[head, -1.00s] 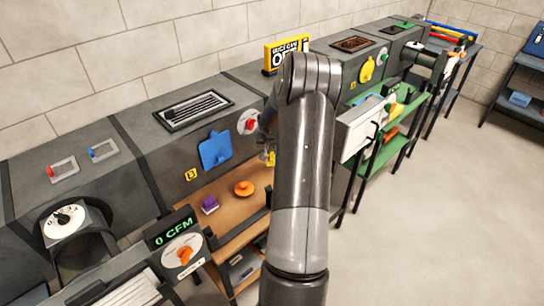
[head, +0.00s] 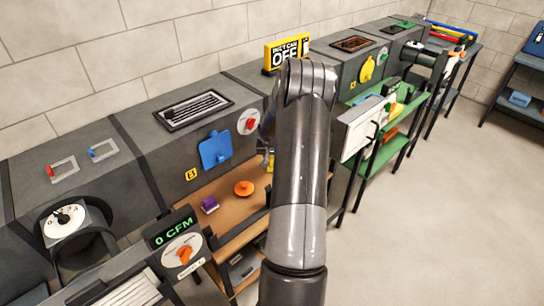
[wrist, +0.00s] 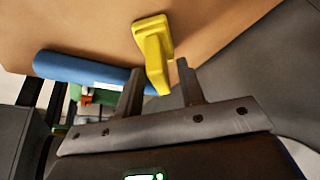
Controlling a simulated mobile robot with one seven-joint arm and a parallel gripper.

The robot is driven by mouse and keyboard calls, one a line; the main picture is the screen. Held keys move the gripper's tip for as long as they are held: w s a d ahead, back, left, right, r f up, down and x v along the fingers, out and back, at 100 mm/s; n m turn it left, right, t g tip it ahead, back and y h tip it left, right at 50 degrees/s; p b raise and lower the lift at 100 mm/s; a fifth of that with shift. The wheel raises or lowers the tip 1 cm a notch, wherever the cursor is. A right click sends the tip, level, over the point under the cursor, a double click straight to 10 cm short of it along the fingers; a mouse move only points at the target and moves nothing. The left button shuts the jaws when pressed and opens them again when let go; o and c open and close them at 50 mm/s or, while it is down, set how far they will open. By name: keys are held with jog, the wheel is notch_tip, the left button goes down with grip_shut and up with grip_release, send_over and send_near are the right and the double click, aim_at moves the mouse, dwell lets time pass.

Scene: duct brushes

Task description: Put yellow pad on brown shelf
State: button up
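A yellow pad (wrist: 153,45) with a tapering handle is against the brown shelf (wrist: 90,30) in the wrist view. My gripper (wrist: 158,80) is open, its two fingers on either side of the handle's tip, with a visible gap on each side. In the head view the brown shelf (head: 222,205) lies under the duct, left of my arm. A small piece of yellow (head: 269,162) shows beside my arm there, probably the pad. My arm hides my gripper in the head view.
A purple block (head: 209,205) and an orange knobbed piece (head: 243,188) sit on the brown shelf. A blue panel (head: 215,149) is on the duct above. A green shelf (head: 384,153) stands right of my arm. A blue cylinder (wrist: 85,67) is near the gripper.

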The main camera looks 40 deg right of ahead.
jog(key=v, duration=1.2)
jog(key=shift+r, duration=0.2)
jog(key=s+a+r+n, duration=0.2)
jog(key=a+r, duration=0.6)
jog(key=a, duration=0.3)
jog(key=s+a+r+n, duration=0.2)
jog(key=s+a+r, duration=0.1)
jog(key=a+r, duration=0.7)
jog(key=s+a+r+n+t+y, duration=0.1)
jog(key=s+a+n, duration=0.1)
jog(key=s+a, duration=0.7)
jog(key=s+a+r+n+t+y, duration=0.1)
jog(key=s+a+r+n+y, duration=0.1)
jog(key=s+a, duration=0.7)
jog(key=shift+s+a+r+n, duration=0.3)
jog(key=shift+s+a+n, duration=0.05)
jog(key=shift+a+n, duration=0.15)
